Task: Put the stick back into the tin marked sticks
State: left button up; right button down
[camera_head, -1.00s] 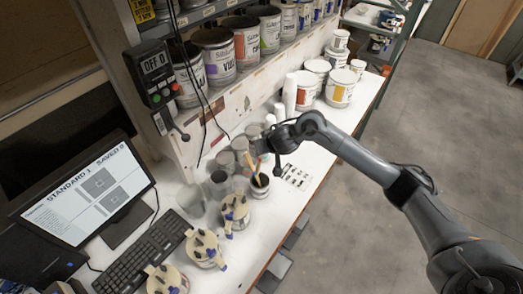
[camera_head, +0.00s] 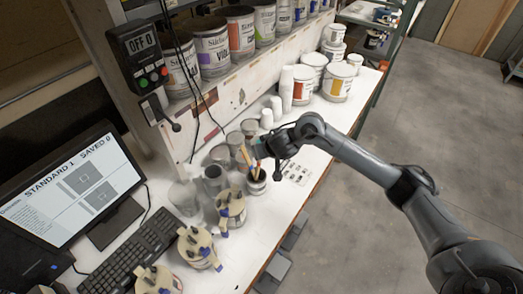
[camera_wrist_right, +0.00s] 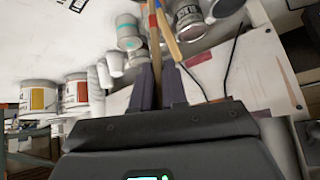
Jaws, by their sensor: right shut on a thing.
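In the head view my right gripper (camera_head: 260,152) is low over the bench, just above and behind an open tin (camera_head: 256,187). Thin wooden sticks (camera_head: 247,156) slant up from the tin's mouth. In the right wrist view the gripper (camera_wrist_right: 159,84) is shut on a brown stick (camera_wrist_right: 154,48) between its two dark fingers. A second, lighter stick (camera_wrist_right: 168,36) lies close beside it. The held stick's far end is cut off or hidden, so I cannot tell how deep it sits in the tin. The tin's marking is not readable. My left gripper is not in view.
Grey cups (camera_head: 214,180) stand close behind the tin. Lidded pots with blue parts (camera_head: 230,211) stand to its front left. White paint pails (camera_head: 338,84) stand at the far end. A keyboard (camera_head: 142,250) and monitor (camera_head: 75,192) are at left.

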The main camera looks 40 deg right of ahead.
aim_at(259, 163)
jog(key=shift+w+a+f+b, duration=0.15)
jog(key=shift+f+b, duration=0.45)
jog(key=shift+f, duration=0.55)
jog(key=shift+w+d+f+b, duration=0.1)
jog(key=shift+f+b, duration=0.45)
jog(key=shift+f, duration=0.55)
jog(key=shift+w+f+b, duration=0.25)
jog(key=shift+f+b, duration=0.5)
jog(key=shift+f, duration=0.5)
jog(key=c, duration=1.1)
grip_release()
jog(key=p+v, duration=0.3)
jog(key=v, duration=0.7)
jog(key=shift+s+r+p, duration=0.25)
jog(key=shift+s+p, duration=0.05)
